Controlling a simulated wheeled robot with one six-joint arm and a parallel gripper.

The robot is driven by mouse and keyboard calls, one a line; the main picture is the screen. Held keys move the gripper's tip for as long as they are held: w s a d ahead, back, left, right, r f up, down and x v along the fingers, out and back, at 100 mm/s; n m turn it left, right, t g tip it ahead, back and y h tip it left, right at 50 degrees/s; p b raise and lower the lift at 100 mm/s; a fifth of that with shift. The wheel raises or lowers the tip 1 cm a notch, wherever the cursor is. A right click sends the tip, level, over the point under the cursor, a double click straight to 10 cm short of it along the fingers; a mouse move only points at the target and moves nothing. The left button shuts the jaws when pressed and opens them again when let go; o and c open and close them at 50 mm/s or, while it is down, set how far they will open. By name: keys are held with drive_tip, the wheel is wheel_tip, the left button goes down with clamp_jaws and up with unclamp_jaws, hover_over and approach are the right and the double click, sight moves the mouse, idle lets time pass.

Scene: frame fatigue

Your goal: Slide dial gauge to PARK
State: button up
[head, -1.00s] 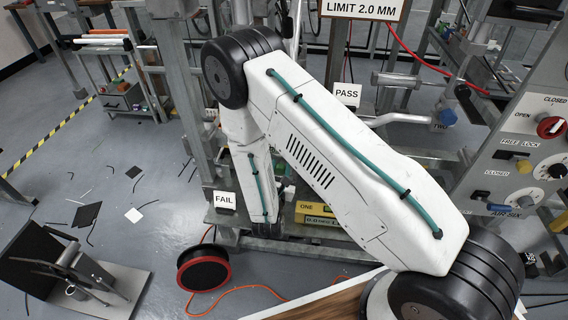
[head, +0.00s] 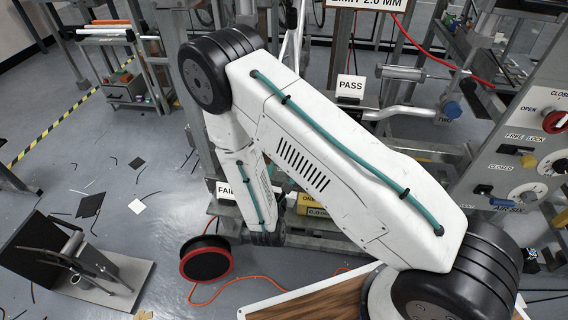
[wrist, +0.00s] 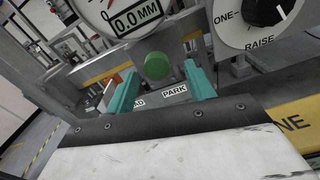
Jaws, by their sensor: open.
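The dial gauge (wrist: 122,14) shows at the top of the wrist view, cut off by the edge, with a 0.0 MM readout. A round green knob (wrist: 157,67) sits below it. My gripper (wrist: 160,76) is open, one teal finger on each side of the knob; I cannot tell whether either touches it. A PARK label (wrist: 174,90) lies just below the knob, between the fingers. Another label (wrist: 138,103), partly hidden by the left finger, ends in AD.
A yellow ONE block (wrist: 290,125) and a dial marked ONE and RAISE (wrist: 255,22) are at the right of the wrist view. In the head view, FAIL (head: 226,189) and PASS (head: 350,86) signs stand on the frame. A red-rimmed reel (head: 206,262) with orange cable lies on the floor.

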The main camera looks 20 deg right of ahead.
drive_tip(key=v, duration=0.3)
drive_tip(key=shift+d, duration=0.1)
idle(0.4)
